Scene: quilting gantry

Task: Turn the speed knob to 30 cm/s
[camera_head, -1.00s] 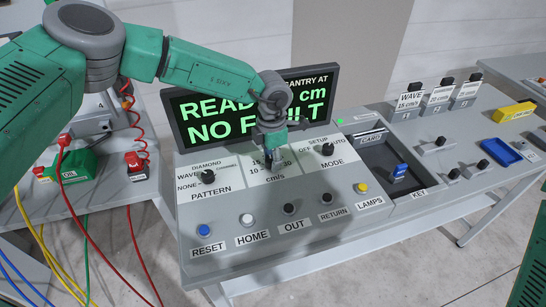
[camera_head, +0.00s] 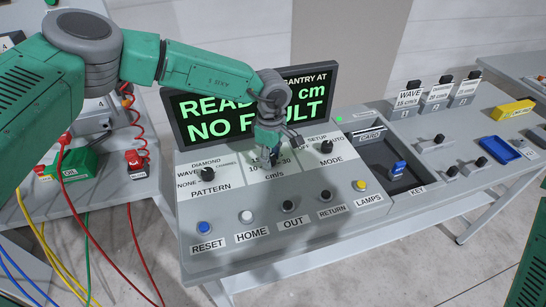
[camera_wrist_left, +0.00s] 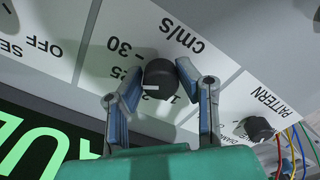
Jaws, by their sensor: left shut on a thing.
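The speed knob (camera_wrist_left: 160,78) is a dark round knob on the panel marked cm/s. In the left wrist view it sits between the two fingers of my left gripper (camera_wrist_left: 157,87), which is shut on it. A white mark shows on the knob's side; the numbers 30 and 25 are readable beside it, others partly hidden. The mark appears to face the scale, but I cannot tell its exact number. In the head view my left gripper (camera_head: 270,156) covers the knob and part of the speed scale. My right gripper is out of view.
The pattern knob (camera_head: 208,174) is left and the mode knob (camera_head: 326,147) right of the speed scale. Several buttons line the front, including blue RESET (camera_head: 204,228). The screen (camera_head: 250,107) behind is partly covered by my left arm.

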